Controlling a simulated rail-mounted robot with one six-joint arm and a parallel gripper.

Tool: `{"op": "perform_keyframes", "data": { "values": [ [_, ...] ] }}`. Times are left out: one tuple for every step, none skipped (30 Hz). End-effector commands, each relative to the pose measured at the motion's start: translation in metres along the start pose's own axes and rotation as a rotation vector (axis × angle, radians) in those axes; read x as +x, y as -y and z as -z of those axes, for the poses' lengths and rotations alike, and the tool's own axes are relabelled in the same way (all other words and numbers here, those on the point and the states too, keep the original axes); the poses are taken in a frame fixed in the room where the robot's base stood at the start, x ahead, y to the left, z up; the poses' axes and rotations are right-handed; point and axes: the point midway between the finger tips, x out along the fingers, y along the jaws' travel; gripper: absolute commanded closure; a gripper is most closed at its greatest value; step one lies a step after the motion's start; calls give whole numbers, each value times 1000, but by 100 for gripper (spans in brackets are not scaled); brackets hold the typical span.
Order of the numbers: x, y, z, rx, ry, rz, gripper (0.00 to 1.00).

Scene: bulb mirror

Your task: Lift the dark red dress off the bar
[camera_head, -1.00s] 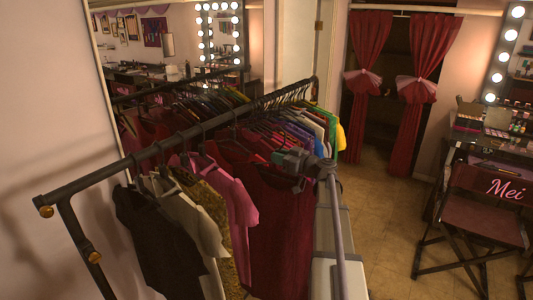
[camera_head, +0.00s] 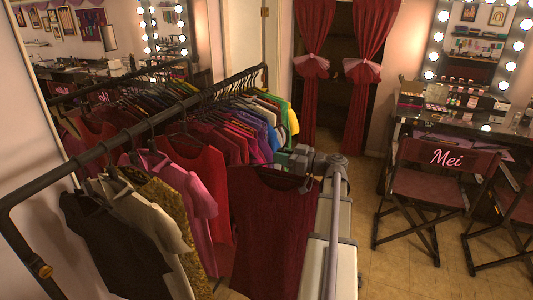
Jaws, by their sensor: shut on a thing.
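The dark red dress (camera_head: 272,235) hangs upright at my gripper (camera_head: 290,160), to the right of the row of clothes. My gripper is shut at the top of the dress, where a small part of a dark hanger shows. The exact grip on the hanger is too small to make out. The black bar (camera_head: 120,139) runs from the lower left to the back. The dress stands apart from the bar in the picture, with a pink top and a brighter red dress (camera_head: 202,172) between them. The bottom of the dress is cut off by the frame.
Many garments hang close together on the bar, with a pink top (camera_head: 180,182) and a black top (camera_head: 115,240) in front. A mirror stands behind them at left. A chair marked Mei (camera_head: 440,185) and a lit vanity stand at right. Some tiled floor (camera_head: 385,265) is clear.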

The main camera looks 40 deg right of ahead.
Motion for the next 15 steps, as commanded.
{"op": "perform_keyframes", "data": {
  "values": [
    [-9, 0, 0, 0, -1, -3, 100],
    [-15, 0, 0, 0, -1, -3, 100],
    [-22, 0, 0, 0, -1, -2, 100],
    [-27, 0, 0, 0, -1, -3, 100],
    [-33, 0, 0, 0, -1, -3, 100],
    [-40, 0, 0, 0, -1, -2, 100],
    [-45, 0, 0, 0, -1, -3, 100],
    [-51, 0, 0, 0, -1, -3, 100],
    [-58, 0, 0, 0, -1, -2, 100],
    [-64, 0, 0, 0, -1, -3, 100],
    [-69, 0, 0, 0, -1, -3, 100],
    [-76, 0, 0, 0, -1, -2, 100],
    [-82, -1, 0, 0, -1, -3, 100],
    [-87, 0, 0, 0, -1, -3, 100],
    [-93, 0, 0, 0, -1, -2, 100]
  ]
}}
